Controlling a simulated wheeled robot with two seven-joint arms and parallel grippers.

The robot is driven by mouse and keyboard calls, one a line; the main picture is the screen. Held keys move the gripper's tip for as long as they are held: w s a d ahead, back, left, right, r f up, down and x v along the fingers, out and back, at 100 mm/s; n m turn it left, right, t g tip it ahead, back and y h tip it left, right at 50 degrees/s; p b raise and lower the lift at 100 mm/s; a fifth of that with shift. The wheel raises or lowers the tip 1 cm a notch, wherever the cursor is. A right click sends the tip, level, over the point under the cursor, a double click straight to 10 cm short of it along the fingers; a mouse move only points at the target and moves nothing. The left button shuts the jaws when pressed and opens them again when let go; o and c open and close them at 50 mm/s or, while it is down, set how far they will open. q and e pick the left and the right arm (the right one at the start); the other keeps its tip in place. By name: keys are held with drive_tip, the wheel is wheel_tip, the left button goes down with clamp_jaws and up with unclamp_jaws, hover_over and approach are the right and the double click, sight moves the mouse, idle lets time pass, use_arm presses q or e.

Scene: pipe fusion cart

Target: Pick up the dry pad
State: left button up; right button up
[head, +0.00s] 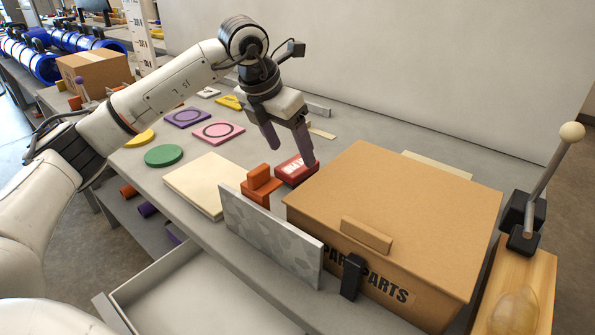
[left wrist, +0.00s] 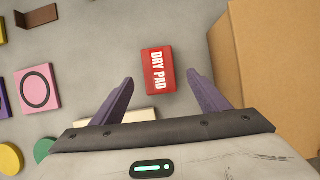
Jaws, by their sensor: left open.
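The dry pad (left wrist: 158,69) is a small red block with white "DRY PAD" lettering, lying flat on the grey bench. In the head view the dry pad (head: 296,170) sits just left of the cardboard box, partly hidden by my gripper. My left gripper (head: 288,156) is open above it, its purple fingers pointing down. In the left wrist view the open fingers of the left gripper (left wrist: 161,90) are spread to either side, with the pad ahead between them and untouched. My right gripper is not in view.
A cardboard parts box (head: 400,215) stands close right of the pad. An orange block (head: 260,184) and a grey patterned panel (head: 270,238) stand in front. Pink (head: 218,132), purple (head: 187,117) and green (head: 164,155) pieces lie left. A lever (head: 545,185) rises at far right.

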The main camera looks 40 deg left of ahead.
sight(297, 164)
use_arm(q)
drive_tip(key=x, duration=0.5)
drive_tip(key=shift+a, duration=0.1)
drive_tip(key=c, duration=1.1)
drive_tip(key=shift+r+p, duration=0.4)
drive_tip(key=shift+r, duration=4.65)
drive_tip(key=shift+c, duration=0.2)
